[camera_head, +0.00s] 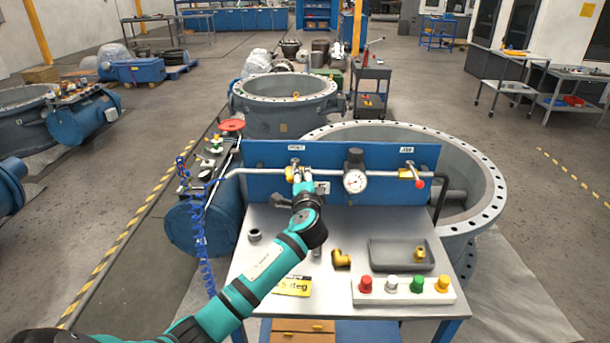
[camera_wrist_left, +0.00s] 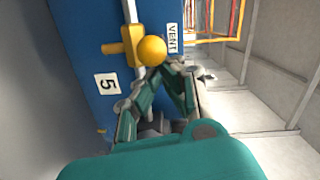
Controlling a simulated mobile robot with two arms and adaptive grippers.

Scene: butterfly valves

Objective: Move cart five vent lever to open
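The cart's blue panel (camera_head: 260,160) carries a grey pipe with a valve at each end. The left valve is under a small label (camera_head: 295,148); in the left wrist view the label reads VENT (camera_wrist_left: 173,38). There the vent valve is yellow (camera_wrist_left: 130,42), and its round yellow knob (camera_wrist_left: 152,50) faces the camera. A "5" plate (camera_wrist_left: 106,87) is on the panel. My left gripper (camera_head: 302,174) is at this valve. In the left wrist view its fingertips (camera_wrist_left: 168,68) converge, look shut and lie right at the knob's edge; contact cannot be told. My right gripper is not in view.
A gauge (camera_head: 355,181) and a red-knobbed valve (camera_head: 419,183) are further right on the pipe. The cart top (camera_head: 330,235) holds brass fittings, a grey tray (camera_head: 375,255) and a box of coloured buttons (camera_head: 405,291). Large round flanged valve bodies (camera_head: 480,180) stand behind.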

